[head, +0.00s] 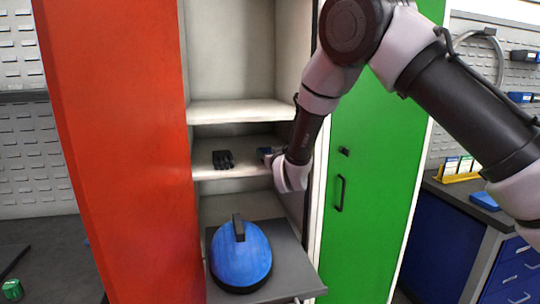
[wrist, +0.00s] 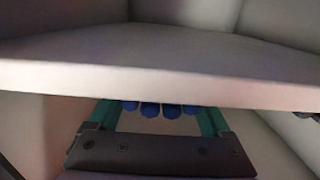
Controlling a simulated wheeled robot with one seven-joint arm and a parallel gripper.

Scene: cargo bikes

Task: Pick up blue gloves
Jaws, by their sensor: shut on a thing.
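The blue gloves (head: 266,151) are on the middle shelf (head: 240,172) of the open locker, at its right side in the head view. In the wrist view the blue fingertips of the gloves (wrist: 160,109) show between the two teal fingers of my gripper (wrist: 160,118). My gripper is shut on the gloves. A pale shelf edge hides the rest of them and the gripper's fingertips. In the head view my wrist partly covers the gripper. I cannot tell whether the gloves still touch the shelf.
Black gloves (head: 223,159) lie left on the same shelf. An upper shelf (head: 240,110) is close above. A blue helmet-like object (head: 240,257) sits on a grey lower shelf (head: 294,277) that juts out. A red door (head: 120,150) and green door (head: 375,190) flank the opening.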

